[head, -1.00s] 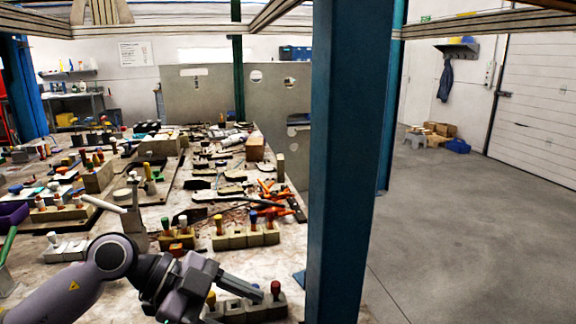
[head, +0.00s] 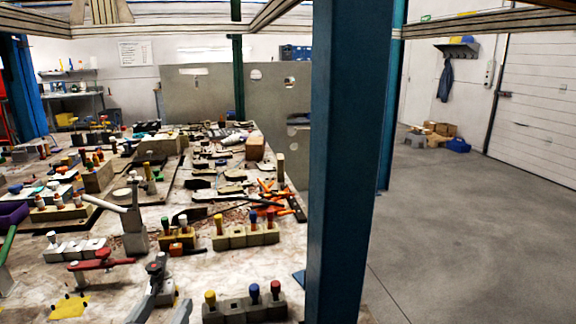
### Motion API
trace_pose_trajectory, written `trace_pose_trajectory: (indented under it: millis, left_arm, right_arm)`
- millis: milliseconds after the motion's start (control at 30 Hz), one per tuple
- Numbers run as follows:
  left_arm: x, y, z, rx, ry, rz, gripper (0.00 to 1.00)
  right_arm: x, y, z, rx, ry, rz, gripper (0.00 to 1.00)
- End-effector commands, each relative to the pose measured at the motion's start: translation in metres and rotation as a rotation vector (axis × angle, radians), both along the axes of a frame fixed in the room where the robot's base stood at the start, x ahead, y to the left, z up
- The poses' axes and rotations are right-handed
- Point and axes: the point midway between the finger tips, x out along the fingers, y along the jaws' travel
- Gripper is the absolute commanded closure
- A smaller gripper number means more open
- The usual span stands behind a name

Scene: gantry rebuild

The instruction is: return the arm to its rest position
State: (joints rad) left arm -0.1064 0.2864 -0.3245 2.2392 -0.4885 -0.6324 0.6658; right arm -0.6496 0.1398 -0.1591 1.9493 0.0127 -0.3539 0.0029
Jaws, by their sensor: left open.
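My left gripper (head: 168,292) shows only in part at the bottom edge of the head view, left of the blue post. Its grey fingers point up the picture and stand apart, with nothing visible held between them. A small grey block shows close by the fingers; I cannot tell whether they touch it. The rest of my left arm is out of the frame. My right gripper is not in view.
The cluttered worktable (head: 290,245) holds a red-handled clamp (head: 100,264), a grey clamp (head: 133,222) and peg blocks (head: 245,306). A blue post (head: 347,170) rises at its right. Bare floor (head: 470,235) lies beyond.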

Motion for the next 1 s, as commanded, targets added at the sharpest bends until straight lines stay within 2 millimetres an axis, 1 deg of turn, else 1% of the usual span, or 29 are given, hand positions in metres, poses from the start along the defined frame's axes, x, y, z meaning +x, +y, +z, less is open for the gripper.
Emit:
trace_pose_trajectory:
  millis: [33,67,100,167,200,300,400,467,500,733,800,1000]
  left_arm:
    - [-0.012,0.01,-0.024,0.005,0.109,0.042,0.4]
    - [-0.02,0.015,-0.038,0.014,0.177,0.064,0.4]
    - [-0.032,0.022,-0.056,0.027,0.269,0.087,0.4]
    - [-0.053,0.029,-0.083,0.048,0.41,0.108,0.4]
    - [-0.068,0.033,-0.099,0.062,0.499,0.114,0.4]
    - [-0.105,0.038,-0.13,0.094,0.694,0.103,0.4]
    - [-0.138,0.039,-0.151,0.12,0.85,0.076,0.4]
    - [-0.156,0.039,-0.16,0.133,0.93,0.053,0.4]
    - [-0.169,0.039,-0.166,0.141,0.983,0.035,0.4]
    - [-0.235,0.034,-0.185,0.176,1.238,-0.081,0.4]
    - [-0.223,0.032,-0.192,0.175,1.191,-0.08,0.4]
    - [-0.205,0.027,-0.21,0.164,1.091,-0.09,0.4]
  right_arm:
    - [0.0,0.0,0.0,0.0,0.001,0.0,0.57]
    - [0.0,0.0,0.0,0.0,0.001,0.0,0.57]
    - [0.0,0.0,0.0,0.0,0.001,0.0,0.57]
    - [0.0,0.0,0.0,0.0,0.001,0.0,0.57]
    - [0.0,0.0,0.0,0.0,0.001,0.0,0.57]
    - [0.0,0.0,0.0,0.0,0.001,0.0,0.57]
    - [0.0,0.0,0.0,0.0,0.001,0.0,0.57]
    - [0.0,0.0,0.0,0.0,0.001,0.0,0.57]
    - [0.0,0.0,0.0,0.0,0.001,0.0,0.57]
    - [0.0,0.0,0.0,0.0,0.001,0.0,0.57]
    - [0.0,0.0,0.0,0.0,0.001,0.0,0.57]
    - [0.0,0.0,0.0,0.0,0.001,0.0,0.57]
